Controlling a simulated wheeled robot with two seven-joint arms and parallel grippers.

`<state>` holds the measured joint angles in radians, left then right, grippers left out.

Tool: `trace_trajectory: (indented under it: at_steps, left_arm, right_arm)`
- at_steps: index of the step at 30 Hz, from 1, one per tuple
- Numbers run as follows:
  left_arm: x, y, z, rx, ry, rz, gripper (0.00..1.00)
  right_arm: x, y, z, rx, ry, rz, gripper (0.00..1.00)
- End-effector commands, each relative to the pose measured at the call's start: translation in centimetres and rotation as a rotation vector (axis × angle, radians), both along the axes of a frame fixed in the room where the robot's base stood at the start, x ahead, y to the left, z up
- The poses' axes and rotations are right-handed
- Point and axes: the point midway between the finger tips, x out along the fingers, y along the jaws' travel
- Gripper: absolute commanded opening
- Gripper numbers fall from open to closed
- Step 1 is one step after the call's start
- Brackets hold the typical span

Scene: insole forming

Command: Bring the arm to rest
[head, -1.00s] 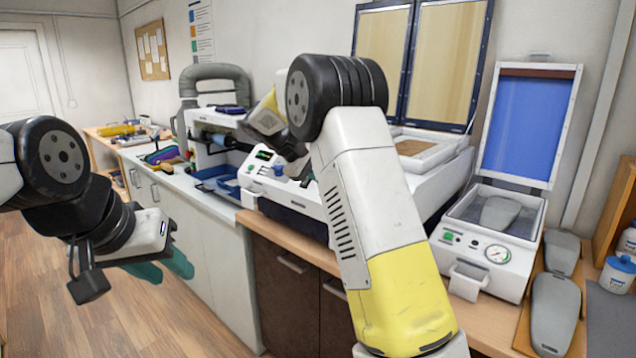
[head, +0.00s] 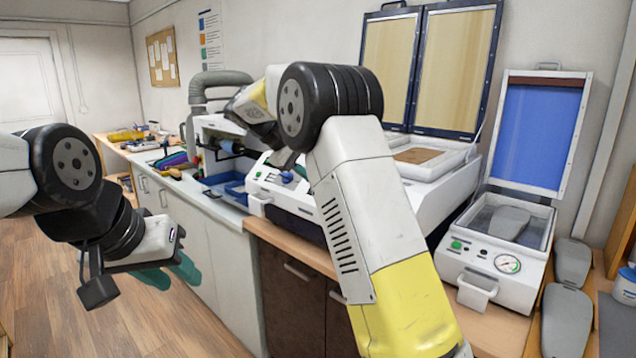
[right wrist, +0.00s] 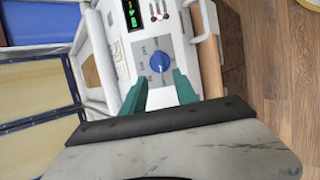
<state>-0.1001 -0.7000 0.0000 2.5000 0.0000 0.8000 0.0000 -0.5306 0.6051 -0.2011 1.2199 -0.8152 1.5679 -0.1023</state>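My left gripper (head: 172,274) hangs at the left of the head view over the wood floor. Its teal fingers are apart, with nothing between them. My right arm's elbow fills the middle of the head view and hides most of my right gripper. In the right wrist view, my right gripper (right wrist: 160,90) has its two teal fingers apart and empty. They point toward a blue knob (right wrist: 160,61) on the heating machine's white front panel. Whether they touch the panel is unclear.
The heating machine (head: 435,203) has its double lid raised. The press (head: 490,275) stands open at the right, with a grey form (head: 508,222) inside. Grey forms (head: 566,322) lie right of it. A white counter (head: 200,205) runs along the left. Floor (head: 110,310) shows below my left gripper.

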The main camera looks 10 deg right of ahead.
Motion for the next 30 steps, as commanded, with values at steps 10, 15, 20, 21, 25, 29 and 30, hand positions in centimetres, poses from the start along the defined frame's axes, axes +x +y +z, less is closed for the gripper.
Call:
trace_trajectory:
  at_steps: [10, 15, 20, 21, 25, 29, 30]
  left_arm:
    - [0.0, 0.0, 0.0, 0.0, 0.0, 0.0, 0.36]
    - [0.0, 0.0, 0.0, 0.0, 0.0, 0.0, 0.36]
    - [0.0, 0.0, 0.0, 0.0, 0.0, 0.0, 0.36]
    - [0.0, 0.0, 0.0, 0.0, 0.0, 0.0, 0.36]
    - [0.0, 0.0, 0.0, 0.0, 0.0, 0.0, 0.36]
    - [0.0, 0.0, 0.0, 0.0, 0.0, 0.0, 0.36]
    - [0.0, 0.0, 0.0, 0.0, 0.0, 0.0, 0.36]
  right_arm:
    - [-0.1, 0.4, 0.4, 0.0, 0.001, -0.001, 0.35]
    - [-1.0, -0.5, 0.6, 0.045, -0.004, -0.005, 0.35]
    - [-4.8, -3.0, 1.1, 0.213, -0.029, -0.021, 0.35]
    - [-6.2, -3.6, 1.1, 0.268, -0.039, -0.025, 0.35]
    - [-11.0, -4.7, 1.0, 0.447, -0.086, -0.045, 0.35]
    - [-16.0, -5.0, 0.8, 0.613, -0.154, -0.073, 0.35]
    - [-17.6, -4.9, 0.7, 0.662, -0.178, -0.081, 0.35]
